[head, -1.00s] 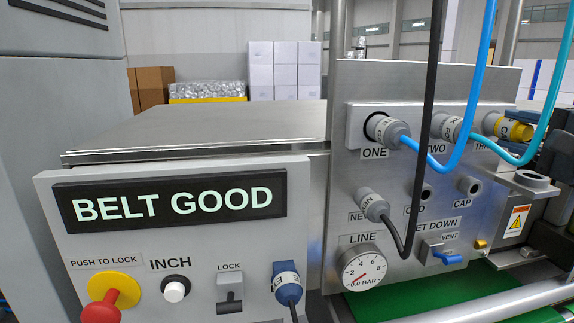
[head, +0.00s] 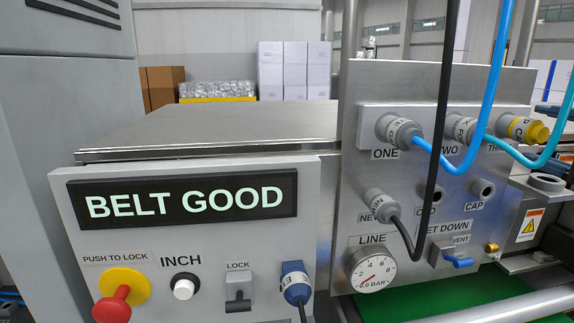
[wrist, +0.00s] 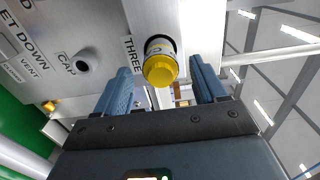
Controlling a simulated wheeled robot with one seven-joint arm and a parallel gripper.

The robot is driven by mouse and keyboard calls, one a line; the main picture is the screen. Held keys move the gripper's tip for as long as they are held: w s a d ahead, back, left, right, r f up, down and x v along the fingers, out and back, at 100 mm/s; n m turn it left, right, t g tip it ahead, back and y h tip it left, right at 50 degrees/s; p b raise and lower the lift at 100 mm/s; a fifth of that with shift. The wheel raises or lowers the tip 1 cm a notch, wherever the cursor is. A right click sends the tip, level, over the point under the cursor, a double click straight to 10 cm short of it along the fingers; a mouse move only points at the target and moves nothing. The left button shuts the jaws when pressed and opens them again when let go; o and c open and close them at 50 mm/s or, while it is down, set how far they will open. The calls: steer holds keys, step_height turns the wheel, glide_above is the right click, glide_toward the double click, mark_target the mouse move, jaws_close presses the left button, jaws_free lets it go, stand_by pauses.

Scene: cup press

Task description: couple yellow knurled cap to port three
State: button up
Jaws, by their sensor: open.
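The yellow cap (head: 537,133) sits at port three, right of ports one and two, at the panel's upper right. A pale, lettered band is behind its yellow end. In the wrist view the cap (wrist: 160,70) sticks out from the port beside the THREE label (wrist: 131,54). I cannot tell how tightly it is seated. My gripper (wrist: 163,80) is open, its two blue fingers on either side of the cap's line, apart from it, with nothing held.
Ports one and two hold grey connectors (head: 399,131) with blue and teal hoses (head: 480,90). A black cable (head: 440,120) hangs before the panel. The CAP holder (head: 482,188) is empty. The vent lever (head: 458,262) juts out low on the panel.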

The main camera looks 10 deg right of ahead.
steer(key=s, duration=0.6)
steer(key=shift+s, duration=0.35)
steer(key=shift+d, duration=0.1)
stand_by(1.7)
steer(key=s+a+f+n+g+h, duration=0.1)
steer(key=s+a+f+n, duration=0.2)
steer(key=f, duration=0.6)
steer(key=s+a+f+g+h, duration=0.1)
steer(key=s+a+f, duration=0.1)
steer(key=a+f, duration=0.45)
steer(key=s+a+f+n+h, duration=0.1)
steer(key=s+a+f+n, duration=0.15)
steer(key=f, duration=0.85)
steer(key=s+a+f+n, duration=0.1)
steer(key=s+a+n, duration=0.2)
steer(key=s, duration=0.5)
steer(key=s+a+f+n+y+b, duration=0.1)
steer(key=s+a+n, duration=0.3)
steer(key=s, duration=0.4)
steer(key=s+a+f+n+g+y, duration=0.1)
steer(key=s+a+n, duration=0.3)
steer(key=s, duration=0.5)
steer(key=shift+f+n, duration=0.55)
steer(key=shift+f, duration=0.3)
steer(key=shift+c, duration=0.2)
